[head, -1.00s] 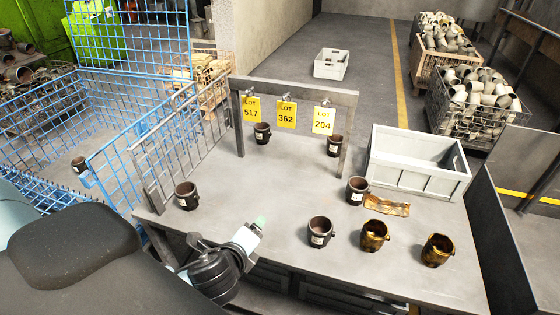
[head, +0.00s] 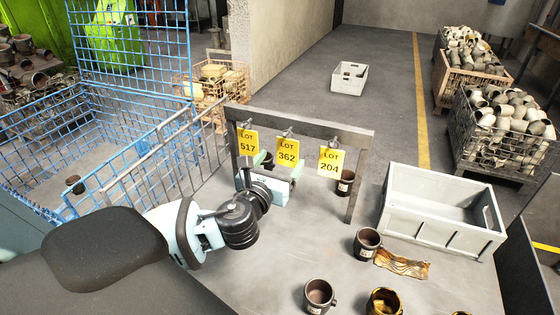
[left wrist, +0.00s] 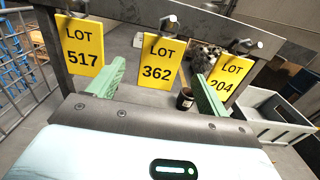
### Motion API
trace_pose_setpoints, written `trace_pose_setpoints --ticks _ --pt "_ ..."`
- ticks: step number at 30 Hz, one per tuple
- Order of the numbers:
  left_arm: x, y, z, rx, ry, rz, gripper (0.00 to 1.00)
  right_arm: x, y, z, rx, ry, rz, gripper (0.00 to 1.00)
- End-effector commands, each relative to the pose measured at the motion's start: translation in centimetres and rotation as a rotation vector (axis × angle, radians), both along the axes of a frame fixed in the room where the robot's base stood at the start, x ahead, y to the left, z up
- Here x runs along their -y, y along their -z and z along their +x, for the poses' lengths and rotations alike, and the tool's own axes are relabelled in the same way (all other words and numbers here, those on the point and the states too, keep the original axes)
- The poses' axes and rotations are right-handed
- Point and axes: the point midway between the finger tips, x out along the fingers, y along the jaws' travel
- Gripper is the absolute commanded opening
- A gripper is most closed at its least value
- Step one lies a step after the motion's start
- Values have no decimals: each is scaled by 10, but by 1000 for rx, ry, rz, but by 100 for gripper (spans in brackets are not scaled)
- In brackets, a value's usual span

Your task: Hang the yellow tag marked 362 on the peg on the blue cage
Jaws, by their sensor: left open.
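The yellow tag marked 362 (head: 287,153) hangs from the middle hook of a grey metal rack, between yellow tags 517 (head: 248,143) and 204 (head: 330,162). My left gripper (head: 279,164) is open just in front of tag 362. In the left wrist view, tag 362 (left wrist: 160,62) shows between the two green fingers (left wrist: 158,72), with space on both sides. The blue cage (head: 130,140) stands at the left. I cannot make out its peg. My right gripper is not in view.
The rack's top bar (head: 300,125) runs above the tags. Dark cups stand on the table, one (head: 367,243) beside a copper-coloured piece (head: 402,264). A grey bin (head: 440,225) is at the right. A grey rail fence (head: 165,165) stands between cage and table.

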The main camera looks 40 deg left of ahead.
Motion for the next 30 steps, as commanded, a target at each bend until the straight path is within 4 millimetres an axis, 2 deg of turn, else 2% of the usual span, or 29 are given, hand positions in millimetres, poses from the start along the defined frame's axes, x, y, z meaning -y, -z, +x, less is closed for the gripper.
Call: trace_pose_setpoints --ticks 15,21,29,30 --pt "-15 0 62 1 -1 -3 78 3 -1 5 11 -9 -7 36" --pt "-17 0 72 0 -1 -3 78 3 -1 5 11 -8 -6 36" --pt "-17 0 72 0 0 -3 78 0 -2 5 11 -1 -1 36" --pt "-17 0 72 0 0 -3 73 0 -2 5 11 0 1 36"
